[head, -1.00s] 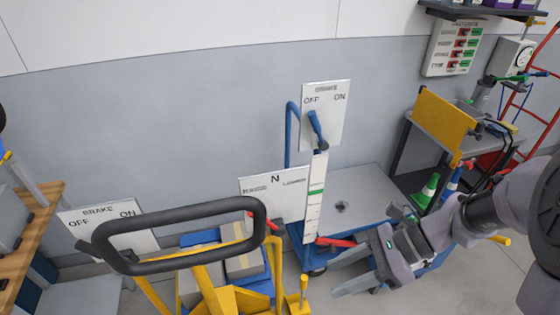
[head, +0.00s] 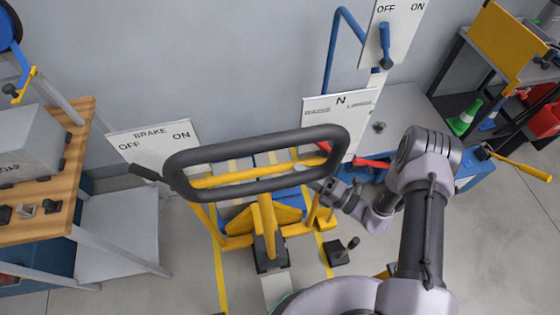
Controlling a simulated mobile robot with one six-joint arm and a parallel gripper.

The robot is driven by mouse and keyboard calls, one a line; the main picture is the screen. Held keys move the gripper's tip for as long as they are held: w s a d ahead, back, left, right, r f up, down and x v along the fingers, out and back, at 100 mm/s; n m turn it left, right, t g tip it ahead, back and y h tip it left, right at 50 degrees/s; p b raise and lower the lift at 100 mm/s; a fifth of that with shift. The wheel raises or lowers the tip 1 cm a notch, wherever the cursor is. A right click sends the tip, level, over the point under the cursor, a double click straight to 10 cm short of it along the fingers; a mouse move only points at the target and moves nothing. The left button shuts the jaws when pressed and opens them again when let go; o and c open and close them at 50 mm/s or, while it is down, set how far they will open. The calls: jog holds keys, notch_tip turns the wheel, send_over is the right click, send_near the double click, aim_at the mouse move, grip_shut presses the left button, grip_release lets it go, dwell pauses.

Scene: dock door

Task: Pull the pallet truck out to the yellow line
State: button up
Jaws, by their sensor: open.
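The yellow pallet truck (head: 263,215) stands in the middle of the head view. Its black loop handle (head: 260,141) faces me, with a yellow crossbar inside it. Boxes on the truck are partly hidden behind the handle. Two yellow lines (head: 221,275) run along the floor on either side of the truck; no line across its path is seen clearly. My gripper (head: 312,178) is open, just below the right end of the handle. Its fingers point up and left and overlap the handle's edge in the picture; I cannot tell whether they touch it.
A brake sign (head: 152,143) with a black lever stands left, the lever towards OFF. A wooden bench (head: 75,170) is at far left.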

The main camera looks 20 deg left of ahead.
jog(key=b+x, duration=0.1)
jog(key=x, duration=0.6)
jog(key=shift+r, duration=0.1)
grip_shut()
jog(key=shift+s, duration=0.1)
dwell(1.0)
